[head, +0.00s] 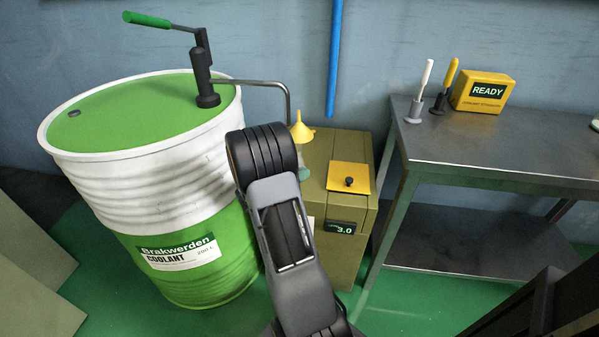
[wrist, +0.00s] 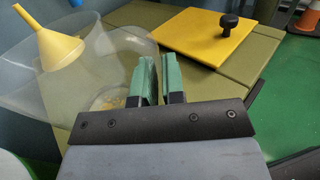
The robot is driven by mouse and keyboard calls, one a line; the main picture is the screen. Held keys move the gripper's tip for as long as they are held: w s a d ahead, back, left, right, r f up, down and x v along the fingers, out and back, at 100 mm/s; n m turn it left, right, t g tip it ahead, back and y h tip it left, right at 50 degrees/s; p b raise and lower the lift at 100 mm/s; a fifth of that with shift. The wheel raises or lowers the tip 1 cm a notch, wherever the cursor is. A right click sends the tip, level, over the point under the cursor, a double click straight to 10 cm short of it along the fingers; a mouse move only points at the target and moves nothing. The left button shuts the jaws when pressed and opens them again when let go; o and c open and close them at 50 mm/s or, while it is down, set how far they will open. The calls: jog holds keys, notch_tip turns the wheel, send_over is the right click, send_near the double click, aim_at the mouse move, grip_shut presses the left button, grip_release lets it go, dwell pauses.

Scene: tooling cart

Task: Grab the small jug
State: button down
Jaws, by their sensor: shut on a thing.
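A clear, see-through jug (wrist: 122,60) shows in the wrist view to the left of and behind my fingers, with something yellowish low inside it. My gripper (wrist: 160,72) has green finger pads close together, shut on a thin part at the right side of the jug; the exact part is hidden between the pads. Another clear curved shape overlaps it at the left, and I cannot tell whether it is a separate vessel.
A yellow funnel (head: 301,130) stands beside my arm. The olive cabinet (head: 346,220) carries a yellow plate (head: 349,178) with a black knob. A green and white coolant drum (head: 150,195) with a pump is close on the left. A metal workbench (head: 480,150) stands right.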

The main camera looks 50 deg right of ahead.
jog(key=shift+r+p, duration=1.7)
jog(key=shift+r, duration=3.05)
